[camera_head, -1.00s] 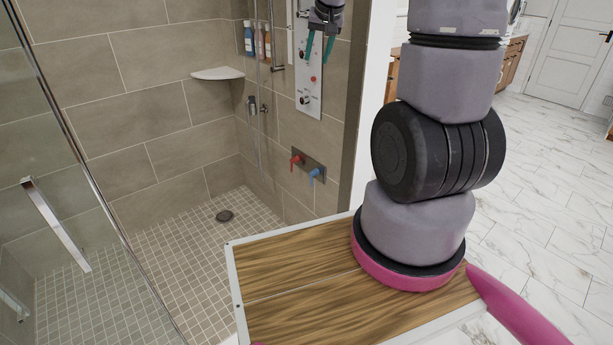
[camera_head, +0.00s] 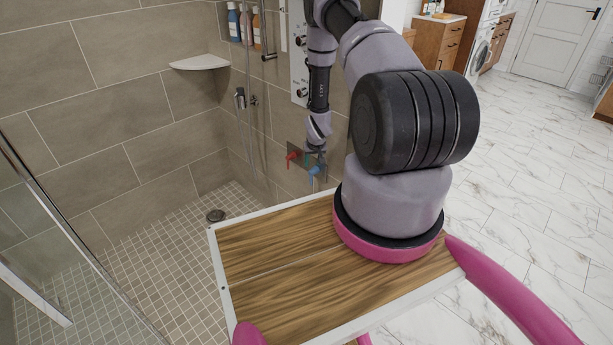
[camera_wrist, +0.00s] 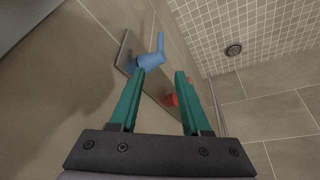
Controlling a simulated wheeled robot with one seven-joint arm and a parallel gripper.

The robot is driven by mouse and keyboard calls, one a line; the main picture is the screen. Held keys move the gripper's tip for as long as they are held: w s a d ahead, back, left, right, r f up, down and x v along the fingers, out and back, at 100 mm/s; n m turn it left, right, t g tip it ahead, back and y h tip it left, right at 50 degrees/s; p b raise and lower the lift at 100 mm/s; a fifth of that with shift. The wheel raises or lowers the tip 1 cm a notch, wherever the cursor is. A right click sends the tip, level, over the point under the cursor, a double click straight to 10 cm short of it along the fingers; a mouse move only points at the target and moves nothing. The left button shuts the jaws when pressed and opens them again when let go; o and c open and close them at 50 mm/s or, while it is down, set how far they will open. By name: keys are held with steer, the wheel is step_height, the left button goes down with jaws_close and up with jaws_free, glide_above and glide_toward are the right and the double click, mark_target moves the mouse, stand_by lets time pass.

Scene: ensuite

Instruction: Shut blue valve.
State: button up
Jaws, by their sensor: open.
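The blue valve (camera_head: 315,172) is a small lever handle on a metal plate (camera_wrist: 129,60) on the shower wall, right of the red valve (camera_head: 291,159). In the wrist view the blue valve (camera_wrist: 151,58) lies just beyond the tip of my gripper's left finger, with a bent end pointing up. I cannot tell whether they touch. My gripper (camera_wrist: 160,73) is open, with nothing held between its green fingers. The red valve (camera_wrist: 172,100) shows beyond the gap, near the right finger. In the head view my gripper (camera_head: 314,157) is at the valves, its fingers partly hidden.
A glass shower door with a metal handle (camera_head: 35,292) stands at left. A corner shelf (camera_head: 199,62), bottles (camera_head: 245,24) and a hand shower (camera_head: 240,98) are on the tiled walls. The shower floor (camera_head: 150,262) has a drain (camera_head: 215,216) and is otherwise clear.

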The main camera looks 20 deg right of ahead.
mark_target(311, 178)
steer(key=x, duration=0.4)
steer(key=s+x, duration=0.1)
steer(key=x, duration=0.8)
steer(key=shift+s+a+f, duration=0.15)
steer(key=shift+f, duration=0.15)
